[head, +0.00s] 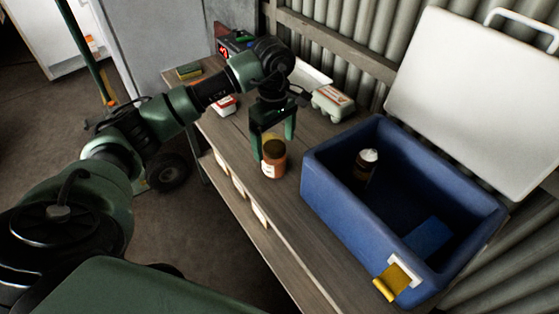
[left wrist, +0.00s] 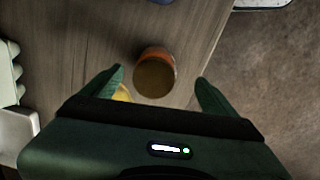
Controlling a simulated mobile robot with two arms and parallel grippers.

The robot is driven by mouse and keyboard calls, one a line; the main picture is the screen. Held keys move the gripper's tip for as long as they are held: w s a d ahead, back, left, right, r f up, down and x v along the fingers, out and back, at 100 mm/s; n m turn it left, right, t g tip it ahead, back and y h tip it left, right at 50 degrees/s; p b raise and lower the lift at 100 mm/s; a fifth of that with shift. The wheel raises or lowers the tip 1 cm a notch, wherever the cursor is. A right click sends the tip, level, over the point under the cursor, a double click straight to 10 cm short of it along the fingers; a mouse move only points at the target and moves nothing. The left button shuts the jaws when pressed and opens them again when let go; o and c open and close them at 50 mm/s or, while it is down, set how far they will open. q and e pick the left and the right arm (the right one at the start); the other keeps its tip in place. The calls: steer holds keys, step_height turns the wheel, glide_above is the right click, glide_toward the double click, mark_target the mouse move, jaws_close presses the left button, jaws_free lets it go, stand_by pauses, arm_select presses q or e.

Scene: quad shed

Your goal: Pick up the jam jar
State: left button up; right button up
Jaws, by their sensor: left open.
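The jam jar (head: 274,163) is a small orange-brown jar with a dark yellowish lid and a pale label. It stands upright on the wooden bench, left of the blue cool box. My left gripper (head: 272,148) points down just above and around the jar's top, with its fingers apart. In the left wrist view the jar (left wrist: 155,73) shows from above, between and a little beyond the two open fingertips (left wrist: 160,82). I cannot tell whether a finger touches it. My right gripper is not in view.
The open blue cool box (head: 335,185) holds a brown bottle with a white cap (head: 366,163) and a blue block (head: 428,238). Its white lid (head: 475,95) leans up at the right. An egg carton (head: 332,103) stands behind the gripper. The bench front (head: 285,258) is clear.

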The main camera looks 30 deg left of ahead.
mark_target(275, 149)
arm_select(q)
steer(key=shift+w+f, duration=0.25)
steer(key=shift+f, duration=0.3)
steer(key=shift+w+f, duration=0.1)
steer(key=shift+f, duration=0.25)
steer(key=shift+s+f+p, duration=0.2)
steer(key=shift+f+p, duration=0.15)
steer(key=shift+f, duration=0.45)
steer(key=f, duration=0.3)
steer(key=f+p, duration=0.1)
steer(key=f, duration=0.1)
steer(key=shift+w+a, duration=0.25)
steer(key=c, duration=1.8)
steer(key=shift+w, duration=0.1)
jaws_close()
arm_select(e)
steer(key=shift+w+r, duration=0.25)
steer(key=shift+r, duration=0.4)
arm_select(q)
steer(key=shift+r, duration=0.1)
